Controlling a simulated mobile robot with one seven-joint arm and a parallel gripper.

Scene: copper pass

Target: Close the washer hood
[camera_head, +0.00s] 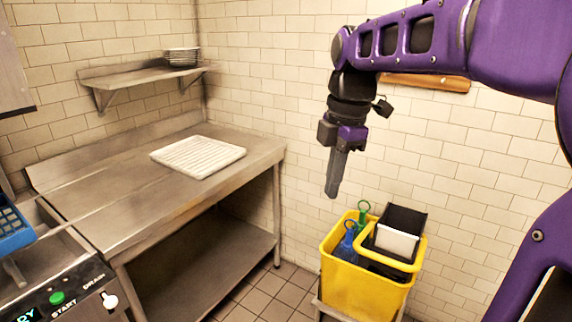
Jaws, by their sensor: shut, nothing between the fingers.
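The washer (75,285) is at the bottom left and is cut off by the picture's edge. Its front panel shows a green START button, a DRAIN label and a lit display. A blue rack (12,228) shows at its opening. A grey metal panel with a dark lower edge (12,75) hangs above at the upper left; it looks like the raised hood, with most of it out of view. My gripper (333,192) is shut and empty, pointing down in front of the tiled wall. It is far to the right of the washer, above the yellow bucket.
A steel counter (120,205) with a white ribbed mat (198,156) stands right of the washer. A wall shelf (135,76) holds stacked plates (181,57). A yellow bucket (350,279) with bottles stands below my gripper. Tiled floor (262,293) shows between counter and bucket.

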